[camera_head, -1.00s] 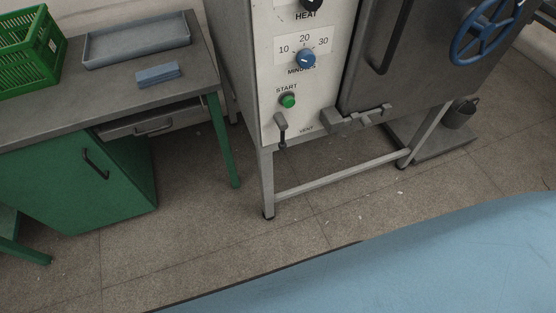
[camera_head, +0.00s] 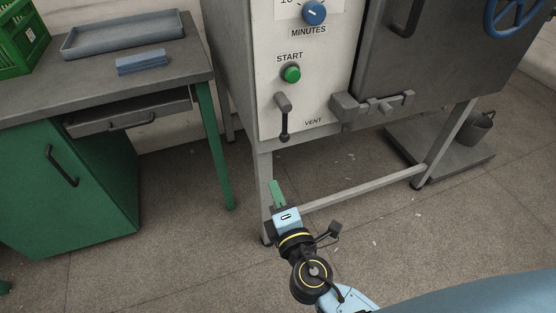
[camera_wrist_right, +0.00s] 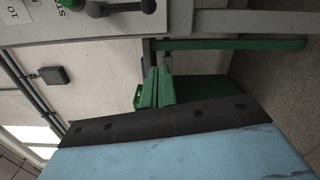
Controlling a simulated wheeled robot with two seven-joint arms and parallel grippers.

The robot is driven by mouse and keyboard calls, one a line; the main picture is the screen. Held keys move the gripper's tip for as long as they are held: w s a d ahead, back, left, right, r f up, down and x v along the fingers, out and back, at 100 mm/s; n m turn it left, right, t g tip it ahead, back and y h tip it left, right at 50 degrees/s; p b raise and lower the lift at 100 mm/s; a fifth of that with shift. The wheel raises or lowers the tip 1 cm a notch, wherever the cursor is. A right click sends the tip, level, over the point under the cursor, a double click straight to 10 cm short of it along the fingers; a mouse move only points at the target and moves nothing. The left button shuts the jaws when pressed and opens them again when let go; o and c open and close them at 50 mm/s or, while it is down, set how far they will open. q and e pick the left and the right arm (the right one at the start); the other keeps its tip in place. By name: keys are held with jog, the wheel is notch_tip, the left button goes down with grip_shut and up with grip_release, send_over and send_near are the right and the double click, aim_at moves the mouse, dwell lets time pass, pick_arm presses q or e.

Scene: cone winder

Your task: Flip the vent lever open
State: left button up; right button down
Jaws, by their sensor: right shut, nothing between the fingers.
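The vent lever (camera_head: 284,120) is a short dark handle on the white control panel, below the green START button (camera_head: 291,74) and left of the VENT label. It hangs straight down from its grey pivot. In the right wrist view the lever (camera_wrist_right: 122,7) shows at the top edge. My right gripper (camera_head: 274,187) is shut and empty, with green fingers, below the lever and apart from it, in front of the machine's leg. Its green fingertips also show in the right wrist view (camera_wrist_right: 158,88). My left gripper is not in view.
A dark door with a grey latch (camera_head: 372,108) is right of the panel. The machine frame's lower rail (camera_head: 365,188) runs behind my right gripper. A green workbench (camera_head: 100,215) with a grey tray (camera_head: 124,50) stands at left. Open floor lies between.

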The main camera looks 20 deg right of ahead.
aim_at(285, 124)
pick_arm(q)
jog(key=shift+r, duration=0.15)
pick_arm(e)
jog(key=shift+r, duration=0.2)
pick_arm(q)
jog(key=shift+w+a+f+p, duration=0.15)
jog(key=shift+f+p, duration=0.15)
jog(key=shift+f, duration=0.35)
pick_arm(e)
jog(key=w+d, duration=0.4)
jog(key=w, duration=0.7)
jog(key=shift+r, duration=0.4)
